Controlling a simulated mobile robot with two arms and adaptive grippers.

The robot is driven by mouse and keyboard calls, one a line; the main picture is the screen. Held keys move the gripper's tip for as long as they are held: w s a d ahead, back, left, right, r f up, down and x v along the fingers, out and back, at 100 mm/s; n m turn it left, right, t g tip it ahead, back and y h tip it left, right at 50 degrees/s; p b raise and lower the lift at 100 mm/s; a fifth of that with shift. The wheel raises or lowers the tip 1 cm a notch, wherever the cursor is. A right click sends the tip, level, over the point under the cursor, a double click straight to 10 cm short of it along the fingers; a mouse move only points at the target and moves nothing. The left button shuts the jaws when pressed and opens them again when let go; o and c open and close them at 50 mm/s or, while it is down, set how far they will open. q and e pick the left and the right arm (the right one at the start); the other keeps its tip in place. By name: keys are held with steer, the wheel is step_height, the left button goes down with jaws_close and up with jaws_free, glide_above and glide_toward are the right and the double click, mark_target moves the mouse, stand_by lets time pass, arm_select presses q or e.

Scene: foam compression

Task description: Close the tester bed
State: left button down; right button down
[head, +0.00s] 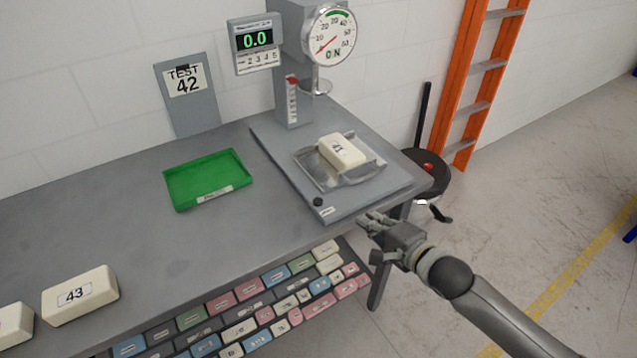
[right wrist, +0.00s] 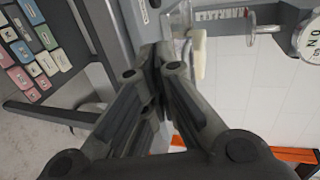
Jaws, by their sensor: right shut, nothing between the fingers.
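The tester (head: 290,60) stands at the back right of the desk, with a dial gauge (head: 329,35) and a display reading 0.0 (head: 256,40). Its sliding bed (head: 312,172) is a metal tray with a handle at the front, out in front of the column on the grey base plate (head: 340,204). A cream foam block marked 41 (head: 343,150) lies on the bed. My right gripper (head: 368,222) is shut and empty, off the front right edge of the base plate, apart from the bed. In the right wrist view its fingers (right wrist: 160,55) meet. My left gripper is out of view.
A green tray (head: 208,182) lies empty on the desk, left of the tester. A block marked 43 (head: 80,295) and another block's edge are at the front left. A "TEST 42" board (head: 186,93) leans at the wall. A stool (head: 428,170) and orange ladder (head: 470,80) stand right.

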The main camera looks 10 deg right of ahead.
mark_target(308, 162)
steer(key=p+x, duration=0.1)
steer(key=x, duration=0.8)
steer(key=r+p+x, duration=0.1)
steer(key=x, duration=0.3)
steer(key=shift+w+p, duration=0.3)
steer(key=shift+w, duration=0.25)
steer(key=w+a+b, duration=0.1)
steer(key=w+b, duration=0.2)
steer(key=w, duration=0.1)
steer(key=w+a+b, duration=0.2)
steer(key=w+b, duration=0.1)
steer(key=w, duration=0.1)
steer(key=w+a+b, duration=0.1)
steer(key=w+b, duration=0.2)
steer(key=w, duration=0.1)
steer(key=shift+w+a+f, duration=0.3)
steer(key=shift+w, duration=0.1)
steer(key=shift+w+a+r+b, duration=0.15)
steer(key=shift+w+r+b, duration=0.1)
steer(key=shift+w+b, duration=0.15)
steer(key=shift+r, duration=0.25)
